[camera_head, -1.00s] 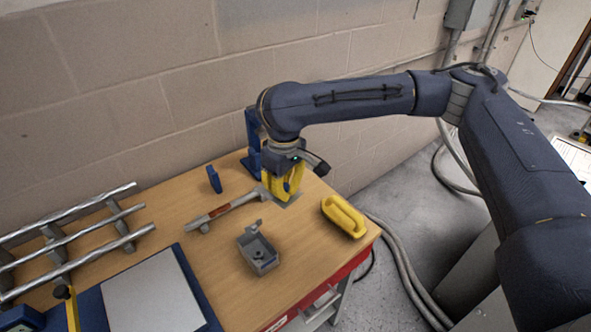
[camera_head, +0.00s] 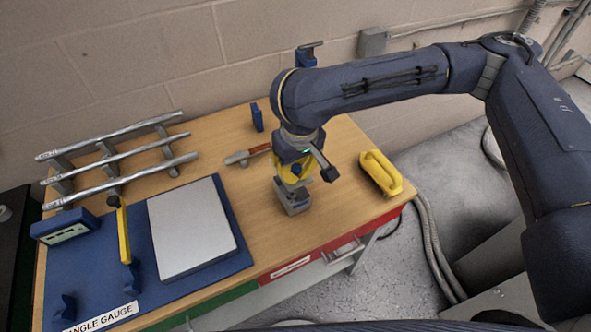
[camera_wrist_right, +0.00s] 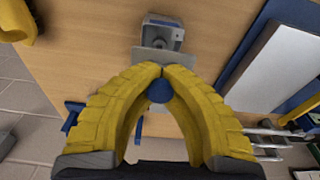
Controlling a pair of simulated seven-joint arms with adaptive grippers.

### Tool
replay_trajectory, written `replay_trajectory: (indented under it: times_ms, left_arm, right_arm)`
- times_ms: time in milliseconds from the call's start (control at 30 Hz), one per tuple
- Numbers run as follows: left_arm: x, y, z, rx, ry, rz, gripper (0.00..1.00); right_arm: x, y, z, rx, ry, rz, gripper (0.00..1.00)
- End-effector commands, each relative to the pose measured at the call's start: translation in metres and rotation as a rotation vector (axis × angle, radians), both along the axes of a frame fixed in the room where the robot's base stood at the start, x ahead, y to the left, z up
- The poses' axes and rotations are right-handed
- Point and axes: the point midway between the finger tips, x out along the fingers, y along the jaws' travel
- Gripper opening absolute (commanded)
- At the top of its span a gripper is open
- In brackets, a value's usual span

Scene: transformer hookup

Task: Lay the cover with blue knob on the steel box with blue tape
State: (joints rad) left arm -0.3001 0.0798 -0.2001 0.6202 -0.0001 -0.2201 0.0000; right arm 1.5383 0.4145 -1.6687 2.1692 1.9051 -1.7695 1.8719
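In the head view my right gripper (camera_head: 291,175) points down directly over the small grey steel box (camera_head: 295,203) on the wooden bench. In the right wrist view its yellow fingers (camera_wrist_right: 161,75) are closed around the blue knob (camera_wrist_right: 160,91) of the flat grey cover (camera_wrist_right: 142,58). The steel box (camera_wrist_right: 163,36) shows just past the cover's edge, with a blue strip on it. The cover is close to the box, but I cannot tell whether they touch. The gripper hides most of the cover in the head view. My left gripper is not in view.
A yellow handled tool (camera_head: 381,174) lies right of the box near the bench edge. A hammer (camera_head: 247,155) lies behind left. A blue mat with a grey plate (camera_head: 191,228) and a rack of steel bars (camera_head: 118,155) fill the left. Bare wood separates the box from the mat.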

Motion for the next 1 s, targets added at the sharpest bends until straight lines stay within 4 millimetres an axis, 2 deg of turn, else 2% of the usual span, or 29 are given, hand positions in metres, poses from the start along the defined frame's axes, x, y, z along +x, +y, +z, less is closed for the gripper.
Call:
replay_trajectory:
  times_ms: [267, 1000]
  left_arm:
    - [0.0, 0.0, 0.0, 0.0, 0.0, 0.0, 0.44]
    - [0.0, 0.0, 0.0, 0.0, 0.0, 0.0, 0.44]
  right_arm:
    - [0.0, 0.0, 0.0, -0.008, 0.009, 0.001, 0.0]
    - [0.0, 0.0, -0.036, -0.007, 0.012, 0.001, 0.0]
